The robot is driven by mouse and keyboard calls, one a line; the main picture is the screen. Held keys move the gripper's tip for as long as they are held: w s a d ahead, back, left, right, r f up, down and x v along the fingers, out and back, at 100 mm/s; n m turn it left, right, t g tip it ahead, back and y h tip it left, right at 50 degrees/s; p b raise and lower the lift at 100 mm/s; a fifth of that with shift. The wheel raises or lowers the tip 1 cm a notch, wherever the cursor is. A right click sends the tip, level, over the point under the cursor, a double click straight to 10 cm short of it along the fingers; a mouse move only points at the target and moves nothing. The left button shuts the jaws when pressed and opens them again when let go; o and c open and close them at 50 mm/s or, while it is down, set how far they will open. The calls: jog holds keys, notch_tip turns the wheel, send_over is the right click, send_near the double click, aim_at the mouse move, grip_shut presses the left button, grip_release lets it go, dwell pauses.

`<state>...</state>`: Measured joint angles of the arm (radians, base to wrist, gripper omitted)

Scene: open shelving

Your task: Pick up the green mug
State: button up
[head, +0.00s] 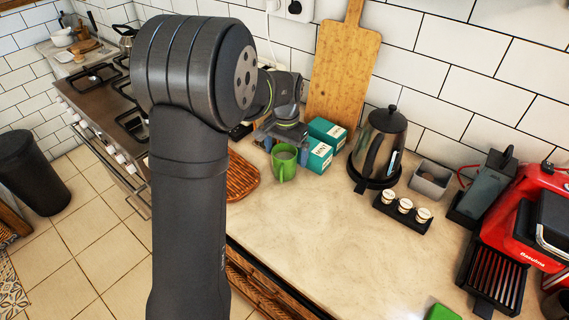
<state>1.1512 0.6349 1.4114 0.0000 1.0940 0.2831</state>
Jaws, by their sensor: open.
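The green mug (284,168) stands upright on the pale counter, left of the kettle and in front of the teal boxes. Its handle shows on its front side. My gripper (285,143) is at the back of the mug, just above and behind its rim in the head view. Its jaws are open and the mug stands on the counter. My own arm hides part of the counter to the left, and I cannot tell whether a finger touches the mug.
Teal boxes (320,155) stand close behind and right of the mug. A kettle (378,150), a black rack of small jars (403,207) and a red machine (530,220) are further right. A wooden board (343,70) leans on the wall.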

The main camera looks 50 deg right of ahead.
jog(key=f, duration=0.5)
jog(key=shift+w, duration=0.35)
jog(key=shift+d+r, duration=0.1)
jog(key=c, duration=1.4)
